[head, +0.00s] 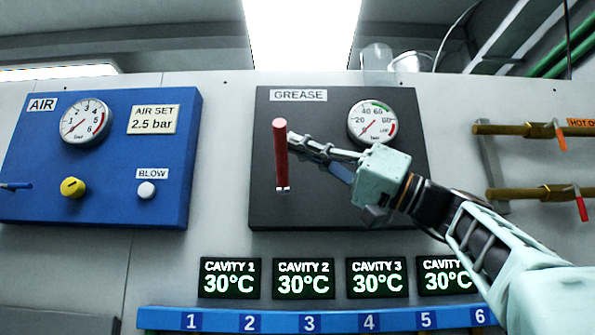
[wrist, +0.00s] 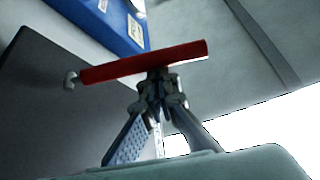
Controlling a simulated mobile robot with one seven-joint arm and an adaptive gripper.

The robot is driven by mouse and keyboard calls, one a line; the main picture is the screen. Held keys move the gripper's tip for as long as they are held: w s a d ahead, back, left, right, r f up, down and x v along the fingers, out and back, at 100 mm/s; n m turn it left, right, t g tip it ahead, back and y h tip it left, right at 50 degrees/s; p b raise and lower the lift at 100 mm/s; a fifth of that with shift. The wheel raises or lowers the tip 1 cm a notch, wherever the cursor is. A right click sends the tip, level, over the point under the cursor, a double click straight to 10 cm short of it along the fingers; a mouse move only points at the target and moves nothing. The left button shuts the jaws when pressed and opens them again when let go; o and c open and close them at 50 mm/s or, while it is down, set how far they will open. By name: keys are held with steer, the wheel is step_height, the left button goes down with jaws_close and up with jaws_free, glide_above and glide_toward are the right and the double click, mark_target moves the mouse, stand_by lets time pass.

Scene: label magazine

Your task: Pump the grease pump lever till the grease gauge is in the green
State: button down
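The red grease pump lever (head: 281,158) stands out from the dark GREASE panel (head: 330,211), its round end at the top and its pivot end low. In the wrist view the lever (wrist: 115,70) lies across the tips of my gripper (wrist: 160,82). My gripper (head: 297,141) has its fingers closed together at the lever's upper part; they meet at its near side and seem to touch it, not wrap it. The exact contact is hard to see. The grease gauge (head: 373,122) has a green band at upper right; its needle points lower left, near the scale's low end.
The blue AIR panel (head: 105,190) is at left with a gauge, yellow knob (head: 73,187) and white BLOW button (head: 146,190). Brass pipes (head: 520,130) with small levers are at right. Cavity displays (head: 304,279) and a blue numbered rail (head: 275,321) lie below.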

mark_target(283, 154)
steer(key=shift+s+f+n+g+y+b, duration=0.15)
steer(key=shift+s+f+n+g+b, duration=0.1)
steer(key=shift+f+n+g+b, duration=0.5)
steer(key=shift+s+f+n+g+y+b, duration=0.2)
steer(key=shift+f+n+g+b, duration=0.25)
steer(key=shift+f+n+b, duration=0.55)
steer(key=shift+a+r, duration=0.1)
